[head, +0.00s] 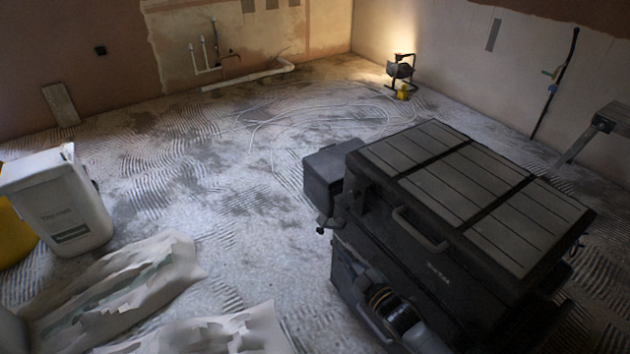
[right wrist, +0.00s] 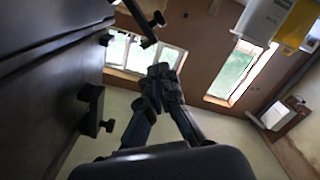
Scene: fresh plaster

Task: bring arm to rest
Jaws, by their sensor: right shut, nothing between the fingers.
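My right gripper (right wrist: 160,72) is shut and empty in the right wrist view, its dark fingertips together. In that view it is beside the dark side wall of a large black toolbox (right wrist: 45,75), with a visible gap between them. In the head view a dark and grey part of my right arm shows low in front of the toolbox (head: 425,240); the fingertips cannot be made out there. My left gripper is in neither view.
A white bucket (head: 62,205), a yellow container (head: 12,235) and crumpled pale bags (head: 120,285) are at the left. A work lamp (head: 401,70) stands by the far wall. The ridged floor (head: 215,180) between is mostly clear. A grey stand (head: 590,140) is at the right.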

